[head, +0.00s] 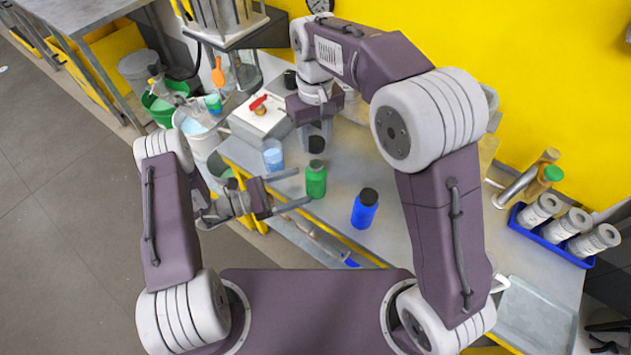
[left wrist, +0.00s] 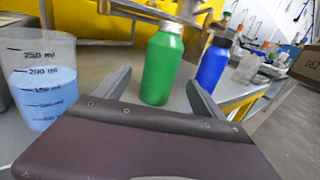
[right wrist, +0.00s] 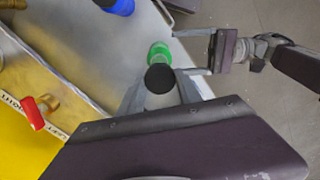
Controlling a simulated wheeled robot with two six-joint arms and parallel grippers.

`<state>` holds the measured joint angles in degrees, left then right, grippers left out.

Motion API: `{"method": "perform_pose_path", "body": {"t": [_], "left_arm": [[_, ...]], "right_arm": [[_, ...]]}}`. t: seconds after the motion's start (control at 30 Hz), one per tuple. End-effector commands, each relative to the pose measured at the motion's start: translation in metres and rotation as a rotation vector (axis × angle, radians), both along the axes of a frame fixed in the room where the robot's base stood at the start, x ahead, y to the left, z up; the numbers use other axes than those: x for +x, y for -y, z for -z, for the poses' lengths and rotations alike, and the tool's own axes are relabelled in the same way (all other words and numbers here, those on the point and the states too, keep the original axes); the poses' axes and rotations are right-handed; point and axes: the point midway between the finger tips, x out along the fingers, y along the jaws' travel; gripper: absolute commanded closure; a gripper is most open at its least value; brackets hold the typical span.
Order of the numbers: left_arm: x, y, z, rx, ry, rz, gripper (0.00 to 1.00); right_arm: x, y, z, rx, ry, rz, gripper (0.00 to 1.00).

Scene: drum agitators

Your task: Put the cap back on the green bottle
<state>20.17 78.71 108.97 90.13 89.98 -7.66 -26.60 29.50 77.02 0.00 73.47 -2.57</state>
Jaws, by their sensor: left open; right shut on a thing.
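The green bottle (head: 316,181) stands upright on the grey bench; it also shows in the left wrist view (left wrist: 162,68). My right gripper (head: 316,132) is shut on the black cap (head: 316,144), held above the bench near the bottle. In the right wrist view the cap (right wrist: 160,78) is between the fingers, and the green bottle (right wrist: 158,52) shows just past it, partly hidden. My left gripper (head: 302,188) is open and empty, level with the bottle's side. The bottle appears just beyond its fingertips, lined up with the gap; contact is not clear.
A blue bottle (head: 365,209) with a black top stands to the right. A beaker of blue liquid (head: 273,159) stands left of the green bottle. A blue tray (head: 549,236) of grey cylinders lies at the far right. The bench between is clear.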

Motion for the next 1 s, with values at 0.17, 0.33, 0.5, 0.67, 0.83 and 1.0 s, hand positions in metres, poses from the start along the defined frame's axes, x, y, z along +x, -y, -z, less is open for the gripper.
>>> {"method": "perform_pose_path", "body": {"t": [0.17, 0.33, 0.5, 0.67, 0.83, 1.0], "left_arm": [[0.012, 0.035, 0.000, -0.001, 0.001, 0.006, 0.20], [0.022, 0.062, 0.000, 0.000, 0.001, 0.004, 0.20], [0.029, 0.078, 0.000, 0.000, 0.000, 0.002, 0.20], [0.030, 0.082, 0.000, -0.001, 0.000, 0.000, 0.20], [0.030, 0.082, 0.000, -0.001, 0.000, 0.000, 0.20], [0.030, 0.082, 0.000, -0.001, 0.000, 0.000, 0.57]], "right_arm": [[0.000, 0.000, 0.000, 0.000, 0.000, 0.000, 1.00], [0.000, 0.000, 0.000, 0.000, 0.000, 0.000, 1.00], [0.000, 0.000, 0.000, 0.000, 0.000, 0.000, 1.00], [0.000, 0.000, 0.000, 0.000, 0.000, 0.000, 1.00], [0.000, 0.000, 0.000, 0.000, 0.000, 0.000, 1.00], [0.000, 0.000, 0.000, 0.000, 0.000, 0.000, 1.00]]}}
